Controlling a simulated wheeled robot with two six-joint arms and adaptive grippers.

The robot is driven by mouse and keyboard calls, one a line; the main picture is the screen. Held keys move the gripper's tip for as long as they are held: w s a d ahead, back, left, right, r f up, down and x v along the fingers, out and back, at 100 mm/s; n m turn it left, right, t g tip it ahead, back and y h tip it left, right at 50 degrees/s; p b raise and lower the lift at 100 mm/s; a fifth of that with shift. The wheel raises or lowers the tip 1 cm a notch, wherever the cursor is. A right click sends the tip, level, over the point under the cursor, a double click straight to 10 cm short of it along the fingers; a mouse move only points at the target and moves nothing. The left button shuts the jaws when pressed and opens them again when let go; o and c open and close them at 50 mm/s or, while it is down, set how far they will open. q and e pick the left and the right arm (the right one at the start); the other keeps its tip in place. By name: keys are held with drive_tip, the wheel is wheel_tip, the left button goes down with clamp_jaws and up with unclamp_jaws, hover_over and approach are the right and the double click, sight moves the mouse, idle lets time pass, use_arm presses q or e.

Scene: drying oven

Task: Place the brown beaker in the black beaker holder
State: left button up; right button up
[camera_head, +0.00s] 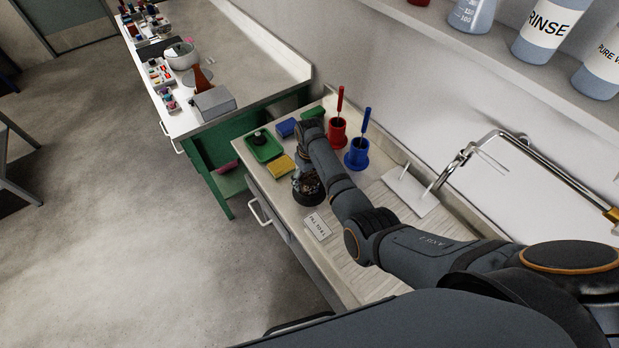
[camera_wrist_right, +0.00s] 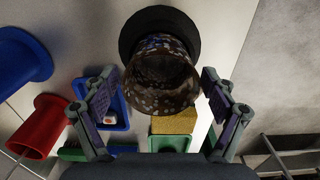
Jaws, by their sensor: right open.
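The brown beaker (camera_head: 309,184), mottled and see-through, stands at the black beaker holder (camera_head: 308,199) on the bench by the sink. In the right wrist view the beaker (camera_wrist_right: 163,82) shows its open mouth, and its far end meets the round black holder (camera_wrist_right: 155,25); it appears seated in it, though the depth of the contact is hidden. My right gripper (camera_wrist_right: 163,118) has its fingers spread, one on each side of the beaker, with visible gaps. In the head view the gripper is above the beaker and mostly covered by my arm. My left gripper is out of view.
Red (camera_head: 338,133) and blue (camera_head: 356,155) holders with brushes stand behind my right arm. A green tray (camera_head: 276,152), yellow sponge (camera_head: 281,167) and blue item (camera_head: 287,127) lie left of it. A label card (camera_head: 317,227) lies in front. A faucet (camera_head: 460,160) rises at right.

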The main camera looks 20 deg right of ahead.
wheel_tip(320, 180, up, 12)
drive_tip(key=b, duration=0.1)
drive_tip(key=shift+r, duration=0.2)
drive_tip(key=shift+f, duration=0.1)
idle(0.4)
